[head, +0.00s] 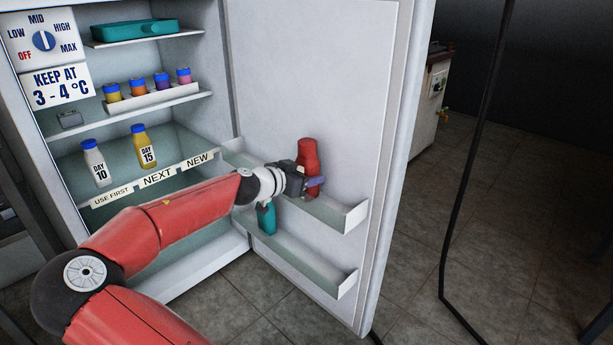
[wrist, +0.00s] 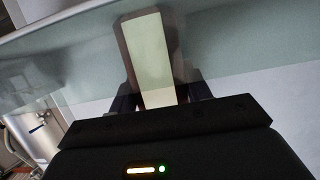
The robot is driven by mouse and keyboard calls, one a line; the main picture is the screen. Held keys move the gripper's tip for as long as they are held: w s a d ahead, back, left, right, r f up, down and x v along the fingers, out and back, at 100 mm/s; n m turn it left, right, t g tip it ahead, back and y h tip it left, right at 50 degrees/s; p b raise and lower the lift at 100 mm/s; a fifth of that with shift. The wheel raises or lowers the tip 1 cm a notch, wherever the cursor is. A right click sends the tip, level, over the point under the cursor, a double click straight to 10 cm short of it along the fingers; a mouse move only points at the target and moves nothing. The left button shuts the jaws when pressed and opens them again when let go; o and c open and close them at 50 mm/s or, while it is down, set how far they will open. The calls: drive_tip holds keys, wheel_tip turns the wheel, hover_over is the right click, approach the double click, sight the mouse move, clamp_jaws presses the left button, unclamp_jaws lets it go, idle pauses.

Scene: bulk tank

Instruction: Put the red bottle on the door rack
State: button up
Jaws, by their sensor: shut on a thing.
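The red bottle (head: 307,153) is upright in my gripper (head: 308,183), in front of the open fridge door. My gripper is shut on its lower part. The bottle is over the upper door rack (head: 348,219), at its middle; my gripper hides its base, so I cannot tell whether it touches the rack floor. In the wrist view a pale-faced block with dark reddish sides, seemingly the red bottle (wrist: 149,62), stands between the fingers (wrist: 160,95), with a glassy rack wall (wrist: 60,40) across the view.
A teal bottle (head: 267,219) stands at the lower door rack (head: 347,284), below my wrist. Fridge shelves hold a white bottle (head: 95,165), a yellow bottle (head: 144,147), several small jars (head: 137,88) and a teal box (head: 135,30). The upper rack's right end looks empty.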

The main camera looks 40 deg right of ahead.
drive_tip(key=o, duration=1.1)
